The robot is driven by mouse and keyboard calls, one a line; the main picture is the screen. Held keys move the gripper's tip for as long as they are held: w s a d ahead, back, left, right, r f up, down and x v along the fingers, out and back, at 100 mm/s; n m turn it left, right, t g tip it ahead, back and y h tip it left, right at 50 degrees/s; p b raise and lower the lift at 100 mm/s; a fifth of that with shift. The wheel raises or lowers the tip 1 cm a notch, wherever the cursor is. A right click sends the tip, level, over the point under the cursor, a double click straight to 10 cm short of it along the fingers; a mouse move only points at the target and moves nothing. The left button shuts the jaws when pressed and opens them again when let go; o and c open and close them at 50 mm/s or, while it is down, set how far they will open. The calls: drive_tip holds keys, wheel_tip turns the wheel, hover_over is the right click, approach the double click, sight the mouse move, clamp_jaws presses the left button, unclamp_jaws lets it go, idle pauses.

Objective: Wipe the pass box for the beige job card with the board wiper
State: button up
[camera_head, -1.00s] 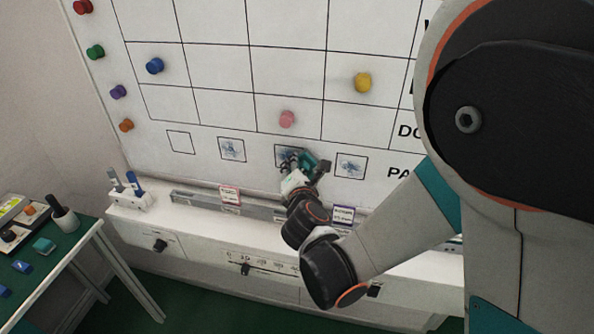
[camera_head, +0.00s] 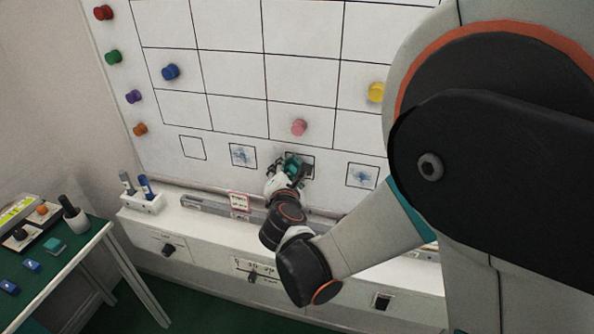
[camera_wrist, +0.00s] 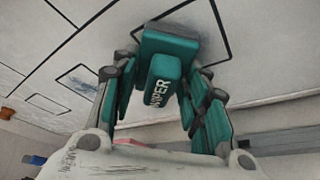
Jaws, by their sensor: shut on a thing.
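My gripper (camera_head: 287,172) is shut on the teal board wiper (camera_wrist: 163,68), whose lettering shows in the wrist view between the fingers (camera_wrist: 160,105). The wiper appears pressed against the whiteboard, inside the third pass box from the left (camera_head: 313,158). The gripper and wiper cover much of that box, and how much blue scribble is left there cannot be told. The second pass box (camera_head: 243,155) and the fourth (camera_head: 362,176) hold blue scribbles. The first box (camera_head: 193,147) is blank. I cannot make out a beige job card.
Coloured magnets, including a pink one (camera_head: 299,127) above the box, sit on the board. Below runs a ledge with a metal tray (camera_head: 205,209), a red-edged label (camera_head: 239,202) and a marker holder (camera_head: 143,203). A green table (camera_head: 80,250) stands at left.

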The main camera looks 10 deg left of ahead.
drive_tip(key=shift+a, duration=0.55)
drive_tip(key=shift+r, duration=0.2)
drive_tip(key=d+b, duration=0.1)
drive_tip(key=d, duration=0.6)
drive_tip(key=shift+s+d, duration=0.15)
drive_tip(key=shift+d, duration=0.15)
drive_tip(key=shift+a+b, duration=0.45)
drive_tip(key=shift+a, duration=3.4)
drive_tip(key=shift+s+a, duration=0.15)
drive_tip(key=shift+s, duration=2.75)
